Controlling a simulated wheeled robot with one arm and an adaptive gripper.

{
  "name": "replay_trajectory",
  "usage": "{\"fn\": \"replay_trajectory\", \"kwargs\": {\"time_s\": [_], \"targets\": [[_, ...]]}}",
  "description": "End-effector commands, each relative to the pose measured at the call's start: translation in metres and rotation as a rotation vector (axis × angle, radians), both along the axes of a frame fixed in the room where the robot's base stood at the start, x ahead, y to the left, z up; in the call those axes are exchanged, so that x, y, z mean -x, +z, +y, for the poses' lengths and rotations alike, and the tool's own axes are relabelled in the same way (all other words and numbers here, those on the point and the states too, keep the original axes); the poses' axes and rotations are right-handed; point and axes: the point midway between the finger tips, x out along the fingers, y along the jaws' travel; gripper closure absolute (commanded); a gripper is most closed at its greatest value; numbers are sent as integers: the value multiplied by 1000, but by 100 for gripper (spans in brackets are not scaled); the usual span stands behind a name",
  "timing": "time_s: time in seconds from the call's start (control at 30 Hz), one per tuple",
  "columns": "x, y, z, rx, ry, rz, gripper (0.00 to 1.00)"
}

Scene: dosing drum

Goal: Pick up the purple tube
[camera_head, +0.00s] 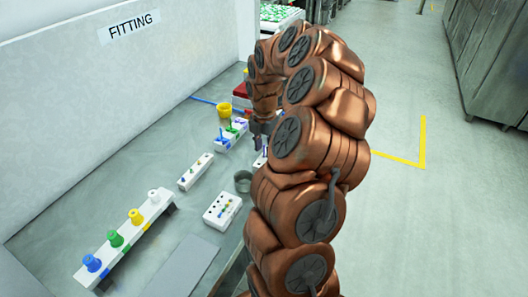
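I cannot make out a purple tube for certain. A white rack (231,135) on the table holds small blue and green tubes, too small to tell apart well. Another white block (260,160) with a bluish piece on it is partly hidden behind my arm. My gripper (262,127) points down at the end of the copper arm, just right of the white rack. It is small and dark, and the arm covers part of it. Its fingers are not clear enough to show whether it is open or holds anything.
A yellow cup (225,110) and a red box (242,91) stand at the back. Nearer are a narrow white rack (195,171), a grey cup (243,181), a white block with holes (222,210) and a long rack (128,240) with coloured pieces. A wall bounds the left.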

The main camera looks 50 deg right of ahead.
Motion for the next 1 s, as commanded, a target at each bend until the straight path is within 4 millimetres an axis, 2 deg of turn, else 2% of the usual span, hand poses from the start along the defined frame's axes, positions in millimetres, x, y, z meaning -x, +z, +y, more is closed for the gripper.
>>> {"fn": "replay_trajectory", "kwargs": {"time_s": [0.07, 0.43, 0.87, 1.0], "targets": [[0, 0, 0, 0, 0, 0, 63], [0, 0, 0, 0, 0, 0, 100], [0, 1, 0, 0, 0, -1, 100], [-2, 8, 0, 2, 0, -3, 100]]}}
